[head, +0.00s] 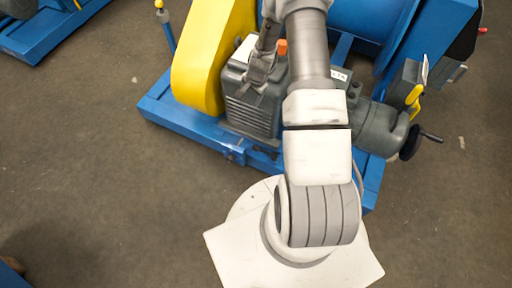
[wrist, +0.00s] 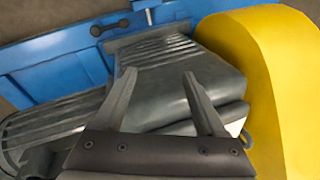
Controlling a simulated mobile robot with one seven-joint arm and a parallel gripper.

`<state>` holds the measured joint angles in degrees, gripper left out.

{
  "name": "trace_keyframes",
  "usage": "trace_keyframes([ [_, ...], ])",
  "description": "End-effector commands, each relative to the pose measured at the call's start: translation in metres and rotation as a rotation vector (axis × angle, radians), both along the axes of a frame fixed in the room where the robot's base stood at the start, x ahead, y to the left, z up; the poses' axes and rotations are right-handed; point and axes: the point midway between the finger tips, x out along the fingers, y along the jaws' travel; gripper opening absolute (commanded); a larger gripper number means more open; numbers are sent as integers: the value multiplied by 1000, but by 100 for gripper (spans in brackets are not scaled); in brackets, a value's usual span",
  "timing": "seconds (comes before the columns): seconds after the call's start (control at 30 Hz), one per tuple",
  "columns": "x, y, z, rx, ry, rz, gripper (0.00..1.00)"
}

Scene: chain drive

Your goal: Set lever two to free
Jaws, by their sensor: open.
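No lever marked as two can be made out in either view. In the head view, a yellow-knobbed post (head: 166,28) stands at the upper left, and a yellow handle (head: 414,96) sits on a grey box at the right. A small orange part (head: 282,47) shows beside my arm. My gripper (head: 258,78) points down over the grey finned housing (head: 246,108). In the wrist view, my gripper (wrist: 160,76) is open, its two fingers apart over the grey housing (wrist: 165,95). Nothing is visible between the fingertips. My arm hides part of the machine.
A yellow guard (head: 208,58) rises left of the housing, and close on the right in the wrist view (wrist: 270,70). The blue base frame (head: 190,126) runs below. A dark handwheel (head: 410,142) with a crank sticks out at the right.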

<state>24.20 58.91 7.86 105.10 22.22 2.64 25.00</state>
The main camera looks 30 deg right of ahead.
Motion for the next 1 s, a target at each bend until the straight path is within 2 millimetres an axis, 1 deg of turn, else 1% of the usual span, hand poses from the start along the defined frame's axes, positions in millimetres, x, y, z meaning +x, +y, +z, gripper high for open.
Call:
trace_keyframes([
  [0.03,-9,-3,-39,14,20,-48,73],
  [0.1,-19,-7,-75,24,36,-109,73],
  [0.2,-35,-10,-120,35,56,-186,73],
  [0.3,-48,-12,-152,41,73,-245,73],
  [0.4,-57,-13,-172,43,82,-283,73],
  [0.57,-62,-13,-189,44,88,-306,73],
  [0.67,-60,-13,-201,45,87,-306,73],
  [0.77,-57,-12,-220,45,89,-305,73],
  [1.0,-47,-11,-273,45,89,-304,73],
])
